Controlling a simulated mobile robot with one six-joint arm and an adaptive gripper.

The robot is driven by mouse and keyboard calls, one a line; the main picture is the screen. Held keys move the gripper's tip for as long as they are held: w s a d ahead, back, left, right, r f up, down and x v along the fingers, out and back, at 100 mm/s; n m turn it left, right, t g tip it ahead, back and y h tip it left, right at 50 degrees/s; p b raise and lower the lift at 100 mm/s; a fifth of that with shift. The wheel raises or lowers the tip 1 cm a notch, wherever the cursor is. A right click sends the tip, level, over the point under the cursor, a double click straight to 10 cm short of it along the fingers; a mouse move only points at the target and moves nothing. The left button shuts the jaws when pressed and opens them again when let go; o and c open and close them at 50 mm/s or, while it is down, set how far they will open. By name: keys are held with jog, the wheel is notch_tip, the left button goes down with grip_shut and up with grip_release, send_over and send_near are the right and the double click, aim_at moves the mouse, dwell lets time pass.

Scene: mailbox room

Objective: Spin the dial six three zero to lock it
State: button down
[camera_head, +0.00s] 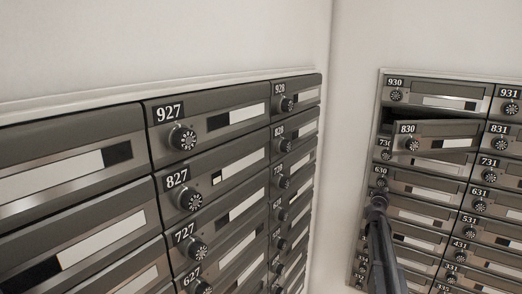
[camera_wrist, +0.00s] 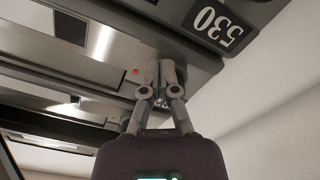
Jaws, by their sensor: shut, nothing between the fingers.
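The mailbox door labelled 630 (camera_head: 425,190) is in the right-hand bank in the head view. Its small round dial (camera_head: 381,183) sits just below the number plate. My gripper (camera_head: 378,197) is shut, with its tip at or just below that dial; I cannot tell whether it touches. In the wrist view, my gripper (camera_wrist: 160,72) has its fingers together against the mailbox fronts, beside a small red mark (camera_wrist: 136,71). The wrist view is upside down. The dial's digits cannot be read, and the fingers hide part of the front.
The door of box 830 (camera_head: 435,133) stands ajar, sticking out above box 630. An upside-down 530 plate (camera_wrist: 212,22) shows in the wrist view. Another bank of mailboxes (camera_head: 100,200) fills the left. A white wall corner (camera_head: 340,150) separates the banks.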

jog(key=shift+w+a+r, duration=0.1)
jog(key=shift+a+r, duration=0.05)
jog(key=shift+r, duration=0.05)
dwell(0.5)
jog(key=shift+w+a+f, duration=0.15)
jog(key=shift+a+f, duration=0.05)
jog(key=shift+a, duration=0.05)
dwell(0.5)
jog(key=shift+d+f+b, duration=0.15)
jog(key=shift+f+b, duration=0.2)
jog(key=shift+b, duration=0.05)
jog(key=shift+s, duration=0.2)
jog(key=v, duration=0.6)
jog(key=shift+w, duration=0.1)
dwell(0.4)
